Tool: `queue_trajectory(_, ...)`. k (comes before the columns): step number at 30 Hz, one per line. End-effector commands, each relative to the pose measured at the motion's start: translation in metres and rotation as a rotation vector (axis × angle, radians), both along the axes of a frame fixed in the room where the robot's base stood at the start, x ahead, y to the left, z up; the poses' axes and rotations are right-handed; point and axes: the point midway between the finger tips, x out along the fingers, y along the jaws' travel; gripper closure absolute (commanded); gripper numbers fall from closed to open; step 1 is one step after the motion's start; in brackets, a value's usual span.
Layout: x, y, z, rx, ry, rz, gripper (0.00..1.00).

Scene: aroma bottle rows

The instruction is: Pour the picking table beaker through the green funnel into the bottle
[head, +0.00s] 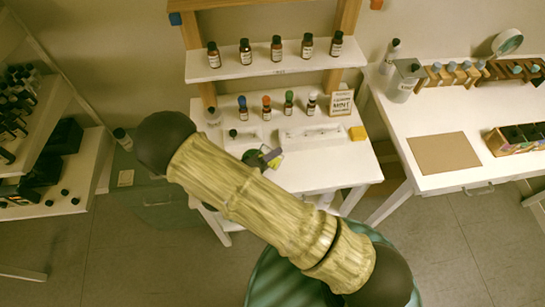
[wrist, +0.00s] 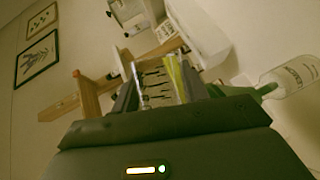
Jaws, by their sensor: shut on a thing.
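My gripper (wrist: 160,88) is shut on a clear beaker (wrist: 152,76) with dark graduation marks, seen between the fingers in the wrist view. The green funnel (wrist: 266,90) sits at the mouth of a white-labelled bottle (wrist: 296,75), to the right of the gripper and apart from the beaker. The bottle is not clear there.
A shelf (head: 275,68) with several brown bottles stands behind the table. Colour-capped bottles, a small sign (head: 341,103) and a yellow block (head: 358,133) stand on the table. The right table (head: 450,182) holds a brown mat (head: 443,152), racks and a magnifier (head: 507,41).

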Motion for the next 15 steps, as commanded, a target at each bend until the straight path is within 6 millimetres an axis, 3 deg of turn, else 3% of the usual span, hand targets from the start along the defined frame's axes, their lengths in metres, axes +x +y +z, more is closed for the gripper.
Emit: queue_trajectory(15, 0.0011, 0.0026, 0.0023, -0.032, 0.012, 0.0, 0.79)
